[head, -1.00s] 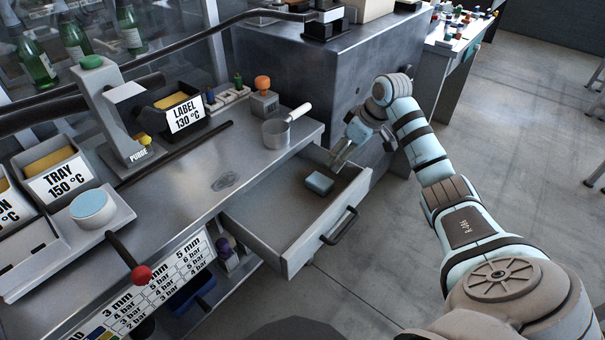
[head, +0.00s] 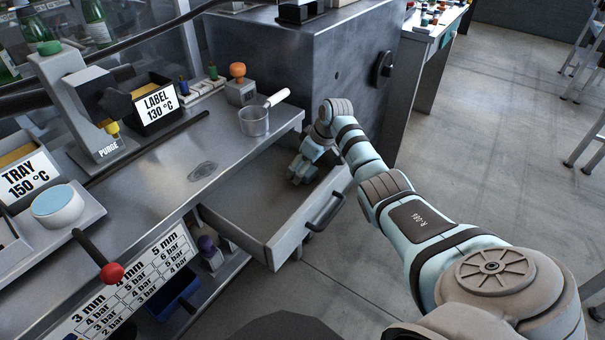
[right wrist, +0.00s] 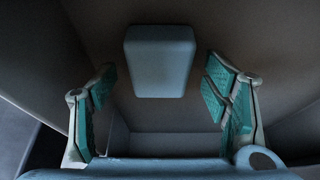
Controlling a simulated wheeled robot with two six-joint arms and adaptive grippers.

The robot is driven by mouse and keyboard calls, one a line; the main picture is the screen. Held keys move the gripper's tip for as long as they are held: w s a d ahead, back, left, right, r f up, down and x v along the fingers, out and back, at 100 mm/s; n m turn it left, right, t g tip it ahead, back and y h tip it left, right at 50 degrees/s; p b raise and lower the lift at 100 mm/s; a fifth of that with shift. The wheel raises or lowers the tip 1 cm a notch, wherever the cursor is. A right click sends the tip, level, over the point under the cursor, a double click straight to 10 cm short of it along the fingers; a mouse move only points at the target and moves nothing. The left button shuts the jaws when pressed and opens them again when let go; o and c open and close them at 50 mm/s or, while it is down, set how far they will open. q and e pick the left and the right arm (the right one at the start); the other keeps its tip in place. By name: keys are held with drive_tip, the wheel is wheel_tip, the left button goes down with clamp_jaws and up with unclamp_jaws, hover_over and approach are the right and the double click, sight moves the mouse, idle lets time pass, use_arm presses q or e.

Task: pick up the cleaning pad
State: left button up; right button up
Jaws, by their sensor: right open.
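The cleaning pad is a pale blue-grey rounded block; in the right wrist view the pad (right wrist: 160,62) lies on the drawer floor, centred between my right gripper's fingers. My right gripper (head: 299,174) reaches down into the open drawer (head: 290,236), near its back right part. Its green-padded fingers are spread wide, with a gap on each side of the pad and nothing held. In the head view the pad is hidden by my right gripper. My left gripper is not in view.
The drawer walls stand close around my right gripper. A small saucepan (head: 254,122) sits on the bench edge above the drawer. A red-knobbed lever (head: 110,272) sticks out at the lower left. The drawer's front left floor is bare.

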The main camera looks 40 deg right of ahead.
drive_tip(key=c, duration=1.2)
drive_tip(key=shift+r, duration=0.1)
